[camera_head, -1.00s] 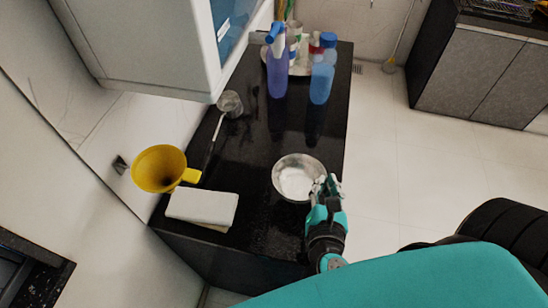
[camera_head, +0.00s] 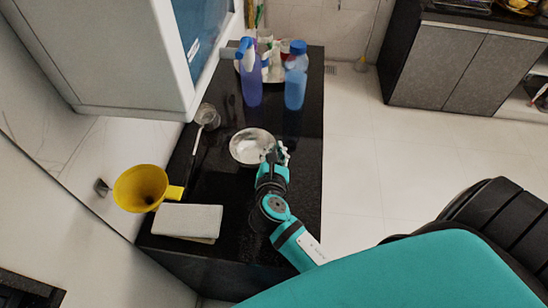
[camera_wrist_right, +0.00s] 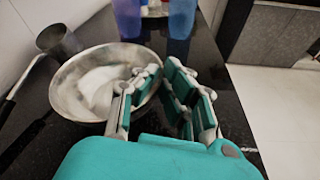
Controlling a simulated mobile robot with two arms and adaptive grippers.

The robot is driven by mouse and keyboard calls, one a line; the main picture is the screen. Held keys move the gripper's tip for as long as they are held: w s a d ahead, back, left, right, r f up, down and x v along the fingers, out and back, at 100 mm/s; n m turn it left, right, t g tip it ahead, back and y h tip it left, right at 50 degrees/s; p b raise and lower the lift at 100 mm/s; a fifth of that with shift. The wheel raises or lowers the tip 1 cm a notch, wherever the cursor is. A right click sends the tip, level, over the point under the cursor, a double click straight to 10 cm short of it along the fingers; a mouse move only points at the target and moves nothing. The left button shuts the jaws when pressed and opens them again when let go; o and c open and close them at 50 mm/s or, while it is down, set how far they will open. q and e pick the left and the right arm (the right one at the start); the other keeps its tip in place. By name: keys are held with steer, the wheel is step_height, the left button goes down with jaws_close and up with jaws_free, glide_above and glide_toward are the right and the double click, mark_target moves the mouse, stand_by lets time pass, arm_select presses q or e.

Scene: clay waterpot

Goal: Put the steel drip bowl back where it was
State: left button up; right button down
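The steel drip bowl (camera_head: 242,147) is over the black counter, to the left of my right gripper's fingers. It also shows in the wrist view (camera_wrist_right: 72,98), with a whitish patch inside. My right gripper (camera_head: 277,155) is at the bowl's near right rim. In the wrist view the fingertips (camera_wrist_right: 160,72) are close together with the rim between them, one finger on the bowl's inner side and one outside. Whether the bowl touches the counter or hangs just above it, I cannot tell. My left gripper is not in view.
Behind the bowl stand a purple spray bottle (camera_head: 250,85) and a blue bottle (camera_head: 295,85). A metal cup (camera_head: 207,116) with a long dark handle is at the left. A yellow funnel-shaped vessel (camera_head: 140,188) and folded white cloth (camera_head: 187,221) are nearer. Counter right of the bowl is clear.

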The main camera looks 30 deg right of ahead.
step_height(320, 180, down, 3)
steer(key=shift+s, duration=0.15)
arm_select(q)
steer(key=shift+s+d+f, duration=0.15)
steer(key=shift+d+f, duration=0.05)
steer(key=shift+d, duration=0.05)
arm_select(e)
steer(key=shift+f, duration=0.15)
steer(key=c, duration=1.5)
jaws_free()
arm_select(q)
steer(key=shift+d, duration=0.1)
arm_select(e)
steer(key=b+v, duration=0.1)
steer(key=v, duration=1)
steer(key=shift+s+a+r, duration=0.2)
steer(key=shift+s+r, duration=0.15)
steer(key=shift+s, duration=0.05)
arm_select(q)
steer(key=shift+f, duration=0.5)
